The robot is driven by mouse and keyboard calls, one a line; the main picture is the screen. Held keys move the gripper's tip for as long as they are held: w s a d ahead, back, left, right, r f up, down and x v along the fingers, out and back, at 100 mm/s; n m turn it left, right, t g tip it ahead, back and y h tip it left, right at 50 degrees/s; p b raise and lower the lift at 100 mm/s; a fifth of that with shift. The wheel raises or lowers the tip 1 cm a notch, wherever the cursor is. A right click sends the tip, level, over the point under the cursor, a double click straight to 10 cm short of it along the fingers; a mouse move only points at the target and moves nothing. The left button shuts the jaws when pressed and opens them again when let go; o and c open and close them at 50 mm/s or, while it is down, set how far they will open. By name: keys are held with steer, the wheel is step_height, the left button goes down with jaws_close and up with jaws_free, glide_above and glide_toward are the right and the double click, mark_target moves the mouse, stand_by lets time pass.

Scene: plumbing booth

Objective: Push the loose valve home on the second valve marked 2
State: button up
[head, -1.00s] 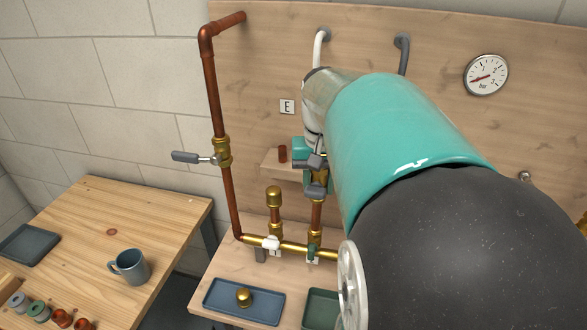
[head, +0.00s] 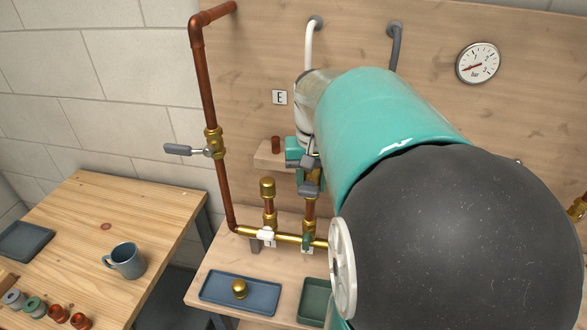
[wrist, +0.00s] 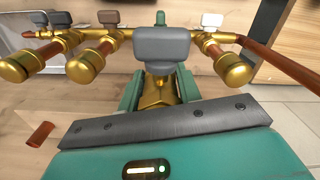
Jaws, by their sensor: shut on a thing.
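My gripper (head: 309,170) is shut on the loose valve, a brass body (head: 313,182) with a grey handle. In the wrist view the valve's grey handle (wrist: 162,45) and brass body (wrist: 160,92) show between the green fingers. The valve is in line with the top of the second copper riser (head: 310,208), above the green-handled valve (head: 306,242) on the brass manifold. The green handle also shows in the wrist view (wrist: 160,18). Whether the loose valve is fully seated cannot be told. The tag by the green handle is too small to read.
A capped riser (head: 268,190) stands close on the left, above a white-handled valve (head: 265,234). A tall copper pipe (head: 207,90) with a lever valve is further left. A blue tray (head: 215,292) with a brass cap lies in front. A small shelf (head: 265,157) is behind.

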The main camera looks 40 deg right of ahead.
steer(key=shift+f, duration=0.85)
steer(key=o, duration=1.2)
step_height(320, 180, up, 14)
steer(key=shift+f, duration=0.1)
steer(key=shift+r, duration=3.05)
steer(key=shift+a, duration=0.1)
